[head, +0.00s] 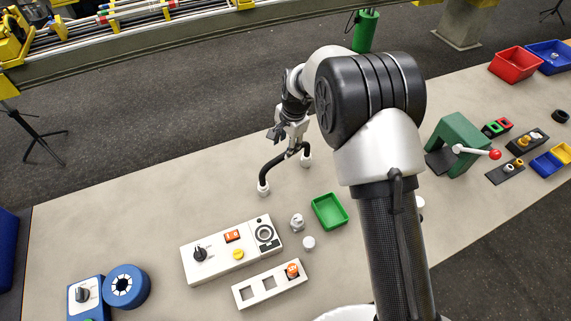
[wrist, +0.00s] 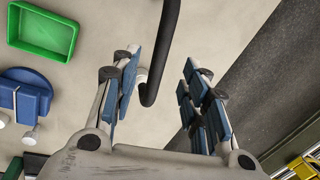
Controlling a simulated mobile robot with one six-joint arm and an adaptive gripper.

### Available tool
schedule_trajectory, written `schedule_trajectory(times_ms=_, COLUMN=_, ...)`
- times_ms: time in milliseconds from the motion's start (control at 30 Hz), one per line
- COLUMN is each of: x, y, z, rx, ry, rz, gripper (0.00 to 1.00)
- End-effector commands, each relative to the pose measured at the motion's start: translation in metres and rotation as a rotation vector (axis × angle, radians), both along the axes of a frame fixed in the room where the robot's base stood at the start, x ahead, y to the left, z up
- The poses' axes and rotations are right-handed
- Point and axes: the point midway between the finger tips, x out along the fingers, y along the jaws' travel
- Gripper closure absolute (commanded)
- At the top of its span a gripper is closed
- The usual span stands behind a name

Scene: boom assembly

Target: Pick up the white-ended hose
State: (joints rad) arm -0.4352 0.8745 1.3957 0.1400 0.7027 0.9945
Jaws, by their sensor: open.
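The white-ended hose is a curved black tube (head: 271,168) on the grey bench in the head view. One white end (head: 263,189) is at lower left and the other (head: 306,160) at right. My gripper (head: 297,146) is just above the hose near the right end. In the wrist view the black hose (wrist: 163,45) runs between my open, blue-padded fingers (wrist: 161,63), nearer the left one. Its bend turns toward the left finger, which partly hides a white end. I cannot tell whether any pad touches the hose.
A green tray (head: 330,211), a grey knob piece (head: 297,222) and a white control panel (head: 233,249) lie in front of the hose. A green press with a red-tipped lever (head: 460,142) stands to the right. The bench left of the hose is clear.

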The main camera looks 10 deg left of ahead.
Motion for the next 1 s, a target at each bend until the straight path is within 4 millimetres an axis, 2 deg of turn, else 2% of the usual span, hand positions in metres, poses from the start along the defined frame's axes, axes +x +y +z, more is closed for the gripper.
schedule_trajectory(times_ms=33, x=0.001, y=0.002, z=-0.012, rx=0.0, ry=0.001, rz=0.0, gripper=0.59)
schedule_trajectory(times_ms=100, x=0.003, y=0.004, z=-0.023, rx=0.0, ry=0.0, rz=0.001, gripper=0.59)
schedule_trajectory(times_ms=367, x=0.005, y=0.007, z=-0.041, rx=0.0, ry=-0.002, rz=0.001, gripper=0.59)
schedule_trajectory(times_ms=667, x=0.009, y=0.014, z=-0.082, rx=0.0, ry=0.0, rz=0.002, gripper=0.59)
schedule_trajectory(times_ms=1000, x=0.011, y=0.016, z=-0.087, rx=0.001, ry=-0.002, rz=0.001, gripper=0.6)
